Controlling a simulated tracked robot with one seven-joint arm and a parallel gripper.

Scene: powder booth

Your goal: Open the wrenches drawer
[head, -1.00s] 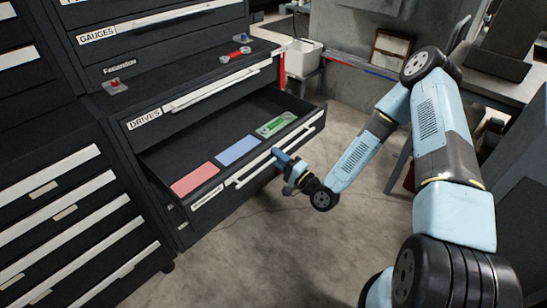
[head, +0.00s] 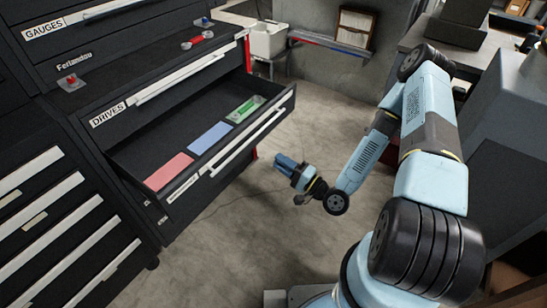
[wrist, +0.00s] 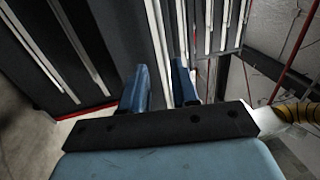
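A black drawer (head: 128,152) stands pulled out from the tool chest, just below the drawer labelled DRIVES (head: 107,115). The open drawer has a long pale handle (head: 240,146) and a small front label (head: 183,188), too small to read. Inside it lie a red panel, a blue panel and a green piece. My gripper (head: 280,161) is in the air to the right of the handle, apart from it. In the wrist view, the two blue fingers (wrist: 160,84) stand apart with nothing held between them.
The upper GAUGES drawer (head: 44,28) and the left cabinet's drawers (head: 40,190) are shut. Small red items (head: 197,40) lie on the chest's ledge. A white bin (head: 267,39) stands behind. Bare concrete floor (head: 225,235) lies between my arm and the chest.

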